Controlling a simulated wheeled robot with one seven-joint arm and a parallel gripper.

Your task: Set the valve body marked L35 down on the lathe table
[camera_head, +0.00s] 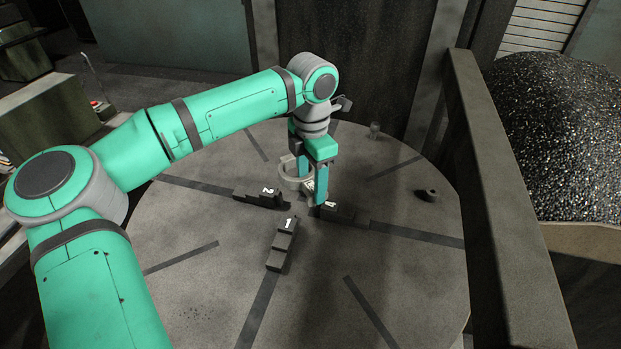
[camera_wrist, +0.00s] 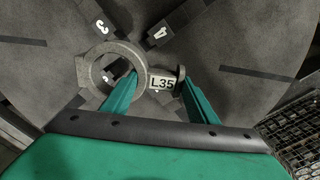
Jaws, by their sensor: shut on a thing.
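The valve body (camera_wrist: 91,74) is a grey ring-shaped casting with a flanged side and a white L35 label, seen clearly in the wrist view. In the head view the valve body (camera_head: 287,183) is partly covered by my fingers. My gripper (camera_head: 315,187) points down and is shut on it near the label; the fingers also show in the wrist view (camera_wrist: 158,78). The lathe table (camera_head: 200,285) is a round grey plate with dark radial slots. The casting is over its middle, among the numbered jaws; I cannot tell whether it touches anything.
Stepped dark jaws stand around the table's centre: jaw 1 (camera_head: 281,248), jaw 2 (camera_head: 248,195) and jaw 4 (camera_head: 345,215). A dark rail (camera_head: 490,200) and a chip heap (camera_head: 560,130) border the right.

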